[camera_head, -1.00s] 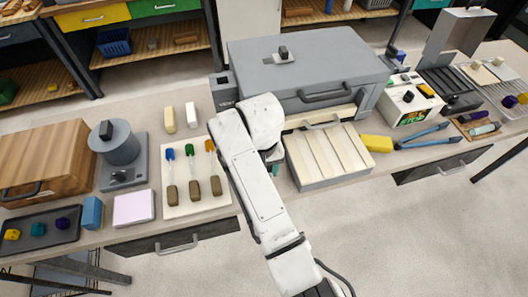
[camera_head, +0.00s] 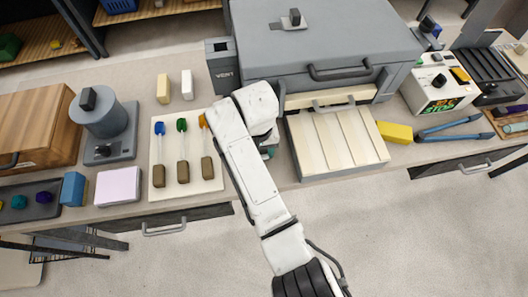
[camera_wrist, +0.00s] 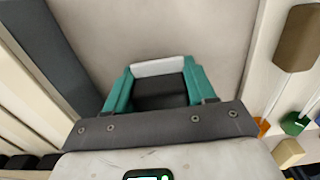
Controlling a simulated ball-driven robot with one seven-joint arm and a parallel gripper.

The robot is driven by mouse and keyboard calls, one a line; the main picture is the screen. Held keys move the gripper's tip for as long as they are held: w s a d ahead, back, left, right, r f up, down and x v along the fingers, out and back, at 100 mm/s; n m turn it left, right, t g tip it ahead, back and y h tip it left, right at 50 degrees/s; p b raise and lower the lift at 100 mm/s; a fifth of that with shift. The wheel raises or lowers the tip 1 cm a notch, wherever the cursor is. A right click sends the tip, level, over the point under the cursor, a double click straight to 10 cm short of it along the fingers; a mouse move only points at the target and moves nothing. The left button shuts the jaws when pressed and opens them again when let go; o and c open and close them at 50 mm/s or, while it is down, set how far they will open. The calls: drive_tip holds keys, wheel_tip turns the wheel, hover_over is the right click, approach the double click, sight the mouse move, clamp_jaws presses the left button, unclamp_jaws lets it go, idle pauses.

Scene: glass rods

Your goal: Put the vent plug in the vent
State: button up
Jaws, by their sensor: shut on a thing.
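The vent is a dark grey box (camera_head: 223,68) marked VENT, at the left side of the grey furnace-like unit (camera_head: 325,50), with a dark slot in its top. My gripper (camera_head: 268,150) is mostly hidden behind my white arm, right of the rod board and left of the ribbed tray; only a bit of teal shows. In the wrist view my teal gripper fingers (camera_wrist: 158,72) are shut on a pale, whitish piece (camera_wrist: 158,67), which I take to be the vent plug. Most of its shape is hidden.
A pale board (camera_head: 170,195) with three coloured-tip rods lies left of my arm. A cream block (camera_head: 163,88) and a white block (camera_head: 187,84) stand behind it. A ribbed tray (camera_head: 336,145) and a yellow block (camera_head: 394,132) are to the right.

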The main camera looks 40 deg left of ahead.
drive_tip(key=shift+f, duration=0.1)
drive_tip(key=shift+f, duration=0.2)
drive_tip(key=o, duration=1.1)
drive_tip(key=shift+o, duration=0.2)
drive_tip(key=shift+r, duration=0.1)
